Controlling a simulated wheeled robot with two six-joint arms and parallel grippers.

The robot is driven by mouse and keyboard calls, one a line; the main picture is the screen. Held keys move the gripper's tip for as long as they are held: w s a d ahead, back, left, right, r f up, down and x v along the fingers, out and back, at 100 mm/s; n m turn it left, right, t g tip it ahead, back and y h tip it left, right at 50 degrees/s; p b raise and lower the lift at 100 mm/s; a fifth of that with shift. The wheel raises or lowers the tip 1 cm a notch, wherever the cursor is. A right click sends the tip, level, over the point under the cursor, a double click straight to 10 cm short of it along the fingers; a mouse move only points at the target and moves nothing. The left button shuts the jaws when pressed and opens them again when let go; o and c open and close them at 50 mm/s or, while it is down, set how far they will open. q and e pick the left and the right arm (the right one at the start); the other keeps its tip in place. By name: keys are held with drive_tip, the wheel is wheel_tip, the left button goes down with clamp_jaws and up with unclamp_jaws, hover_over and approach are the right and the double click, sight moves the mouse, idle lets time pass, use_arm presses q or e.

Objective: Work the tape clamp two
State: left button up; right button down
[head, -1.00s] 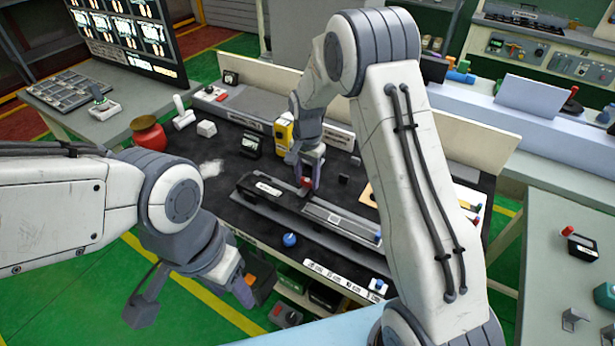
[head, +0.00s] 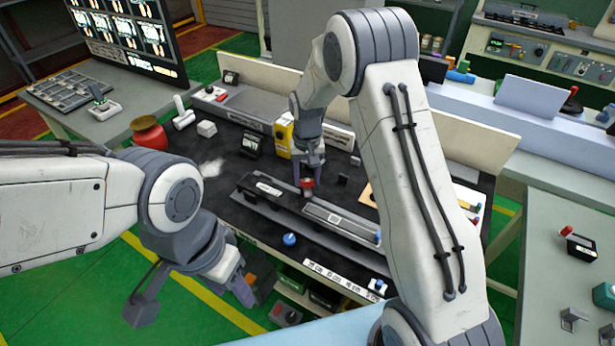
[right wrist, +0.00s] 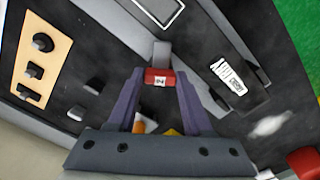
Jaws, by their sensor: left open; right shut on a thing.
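The clamp's red handle (head: 307,183) stands at the gap between two dark rails on the black worktop. In the right wrist view the red block (right wrist: 158,77) carries a small white label and sits against a grey block (right wrist: 162,52). My right gripper (head: 307,178) is shut on this red handle, with its fingertips (right wrist: 158,79) on either side. The clamp's lower part is hidden in the head view. My left gripper (head: 193,302) is open and empty, over the green floor in front of the bench.
The left rail (head: 262,188) and right rail (head: 340,220) run across the worktop. A blue knob (head: 290,239) is in front. A yellow device (head: 283,138) stands behind the right gripper. A red pot (head: 148,133) is at the left edge. A tan board (right wrist: 42,58) lies nearby.

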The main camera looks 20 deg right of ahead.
sight(307, 180)
drive_tip(key=n, duration=0.6)
drive_tip(key=shift+n, duration=0.4)
idle(0.3)
drive_tip(key=shift+c, duration=1.6)
unclamp_jaws()
drive_tip(key=shift+r, duration=0.1)
wheel_tip(307, 180, up, 10)
drive_tip(key=b, duration=0.1)
drive_tip(key=shift+r+b, duration=0.2)
drive_tip(key=shift+b, duration=0.15)
